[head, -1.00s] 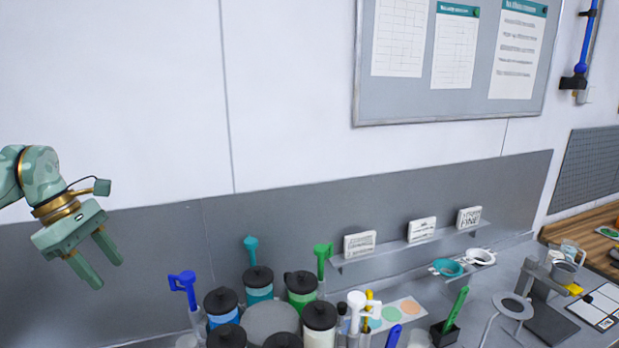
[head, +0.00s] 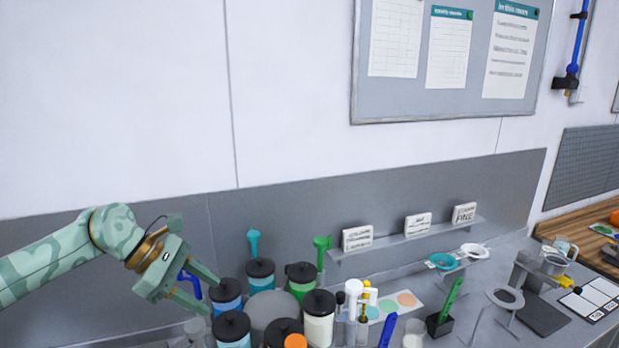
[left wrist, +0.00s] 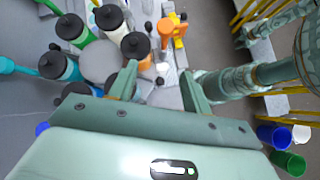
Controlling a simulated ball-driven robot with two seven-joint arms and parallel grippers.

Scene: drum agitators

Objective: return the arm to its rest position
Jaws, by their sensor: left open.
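My left arm comes in from the left in the head view. Its gripper (head: 207,293) is open, with nothing between its two green fingers. It is in front of a blue agitator (head: 191,284) at the left end of a group of black-lidded jars (head: 260,274). In the left wrist view the open left gripper (left wrist: 160,85) points towards the jars (left wrist: 108,20), and they lie beyond the fingertips. I cannot tell how much gap there is to the nearest jar. My right gripper does not show in the head view.
A teal agitator (head: 253,242) and a green agitator (head: 322,250) stand behind the jars. A wall shelf (head: 405,240) holds white label blocks. A green agitator in a black holder (head: 440,322) and a grey stand (head: 535,290) are to the right. Buckets (left wrist: 287,160) stand on the floor.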

